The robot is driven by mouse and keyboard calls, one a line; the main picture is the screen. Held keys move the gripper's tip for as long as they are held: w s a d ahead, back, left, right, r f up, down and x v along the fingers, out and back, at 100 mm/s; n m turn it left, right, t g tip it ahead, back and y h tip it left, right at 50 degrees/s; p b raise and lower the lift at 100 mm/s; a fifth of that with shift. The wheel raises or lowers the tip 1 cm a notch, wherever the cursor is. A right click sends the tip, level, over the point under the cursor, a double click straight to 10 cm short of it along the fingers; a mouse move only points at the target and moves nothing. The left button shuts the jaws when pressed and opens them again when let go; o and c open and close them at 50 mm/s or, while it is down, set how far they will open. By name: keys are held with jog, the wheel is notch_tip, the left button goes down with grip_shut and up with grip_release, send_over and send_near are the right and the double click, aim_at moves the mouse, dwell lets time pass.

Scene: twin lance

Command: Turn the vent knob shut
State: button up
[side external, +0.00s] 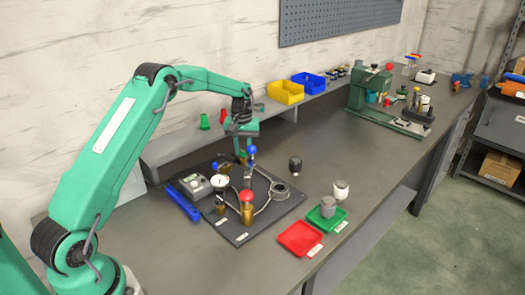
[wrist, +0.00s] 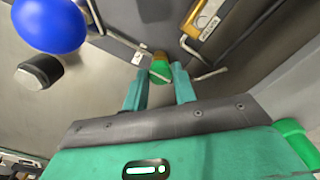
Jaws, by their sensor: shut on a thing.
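My gripper (side external: 242,156) reaches down over the back of the dark plate (side external: 283,216) in the side view. In the wrist view, my gripper (wrist: 160,75) has its two fingers on either side of a small green knob (wrist: 159,70) on a brass-coloured stem, and is shut on it. The knob's turn position cannot be told, and no label on it is readable. In the side view the fingers hide the green knob. A blue ball knob (side external: 251,150) stands close to the fingers. A blue ball (wrist: 50,24) looms large at the wrist view's upper left.
A red-topped brass fitting (side external: 247,197), a white dial gauge (side external: 220,181) and a ring fitting (side external: 279,188) crowd the plate. A blue-handled tool lies at its left. Red (side external: 300,238) and green (side external: 322,224) trays sit at right.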

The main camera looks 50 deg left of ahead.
aim_at(243, 152)
jog(key=shift+r, duration=0.1)
jog(key=o, duration=1)
jog(key=shift+r, duration=3.85)
jog(key=shift+d+r, duration=0.1)
jog(key=shift+r, duration=0.05)
